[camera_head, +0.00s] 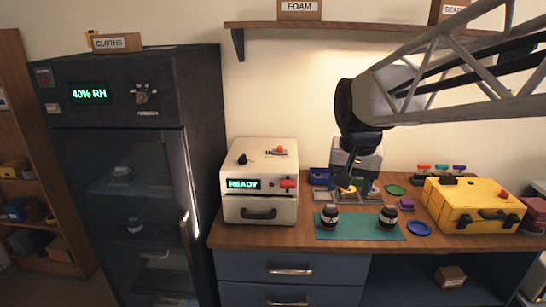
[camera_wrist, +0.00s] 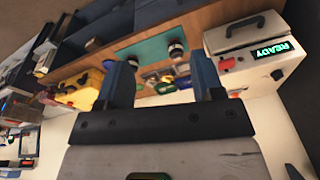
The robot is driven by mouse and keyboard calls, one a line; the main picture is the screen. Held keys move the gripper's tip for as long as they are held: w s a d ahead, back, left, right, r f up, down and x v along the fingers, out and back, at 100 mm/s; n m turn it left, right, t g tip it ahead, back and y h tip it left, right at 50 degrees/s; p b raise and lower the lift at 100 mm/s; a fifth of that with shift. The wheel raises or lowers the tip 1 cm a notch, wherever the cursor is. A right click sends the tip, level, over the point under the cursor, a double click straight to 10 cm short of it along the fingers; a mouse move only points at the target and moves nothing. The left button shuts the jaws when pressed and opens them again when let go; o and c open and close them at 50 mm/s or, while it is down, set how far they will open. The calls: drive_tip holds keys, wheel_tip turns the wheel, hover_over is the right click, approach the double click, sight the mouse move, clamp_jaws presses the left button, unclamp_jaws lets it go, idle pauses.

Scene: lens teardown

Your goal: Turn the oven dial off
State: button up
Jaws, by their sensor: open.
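The oven looks to be the white box (camera_head: 259,208) on the bench, with a green READY display (camera_head: 243,184) and a dark front handle. A black knob (camera_head: 242,159) and a red knob (camera_head: 280,150) sit on its top, and a red control (camera_head: 287,183) is on its front. I cannot tell which is the dial, or its setting. The oven (camera_wrist: 230,42) also shows in the wrist view, rolled over at the upper right. My gripper (camera_head: 350,184) is open and empty, right of the oven and above the bench, apart from it. Its two blue fingers (camera_wrist: 163,80) frame the bench in the wrist view.
A blue dish (camera_head: 419,228) and a yellow case (camera_head: 470,204) stand to the right. A tall dark cabinet (camera_head: 120,165) reading 40% RH stands left of the oven. A wall shelf (camera_head: 350,28) hangs above.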

drive_tip(key=w+a+r+m, duration=0.15)
drive_tip(key=w+a, duration=0.45)
drive_tip(key=w, duration=0.7)
drive_tip(key=m+g, duration=0.2)
drive_tip(key=m, duration=0.1)
hover_over(243, 155)
drive_tip(key=s, duration=0.1)
drive_tip(key=f, duration=0.4)
drive_tip(key=d+f, duration=0.1)
drive_tip(key=f, duration=0.2)
drive_tip(key=shift+w+a+f, duration=0.25)
drive_tip(key=shift+w+a, duration=0.05)
drive_tip(key=shift+a, duration=0.2)
drive_tip(key=shift+f, duration=3.9)
drive_tip(key=shift+c, duration=0.2)
